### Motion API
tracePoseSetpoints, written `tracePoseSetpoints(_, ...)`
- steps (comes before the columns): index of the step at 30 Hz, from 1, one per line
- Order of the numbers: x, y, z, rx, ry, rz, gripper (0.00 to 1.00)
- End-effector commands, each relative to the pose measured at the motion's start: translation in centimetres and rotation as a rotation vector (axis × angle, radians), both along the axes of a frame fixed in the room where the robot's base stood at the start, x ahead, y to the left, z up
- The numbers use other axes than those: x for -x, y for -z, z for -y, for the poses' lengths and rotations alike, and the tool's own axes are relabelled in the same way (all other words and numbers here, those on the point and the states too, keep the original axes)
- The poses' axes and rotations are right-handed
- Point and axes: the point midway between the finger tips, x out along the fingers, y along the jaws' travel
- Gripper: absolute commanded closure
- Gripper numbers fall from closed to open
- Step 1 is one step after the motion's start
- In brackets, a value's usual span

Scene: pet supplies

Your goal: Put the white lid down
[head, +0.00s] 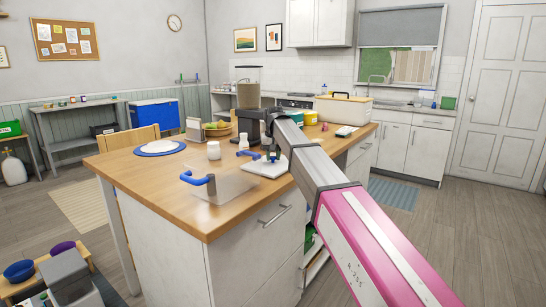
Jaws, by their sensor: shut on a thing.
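The fingertips are small and partly hidden by my arm, so the exact grip is unclear. The lid looks level and low over the counter; I cannot tell whether it touches the wood.
The counter's left front is bare.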

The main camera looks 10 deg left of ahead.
Motion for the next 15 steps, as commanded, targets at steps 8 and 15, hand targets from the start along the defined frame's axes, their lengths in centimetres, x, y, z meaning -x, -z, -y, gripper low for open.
tracePoseSetpoints(8, 0.0, 0.23, 0.0, 0.0, 0.0, 0.0, 0.42)
tracePoseSetpoints(15, -0.01, 0.12, 0.0, 0.0, 0.0, 0.0, 0.42)
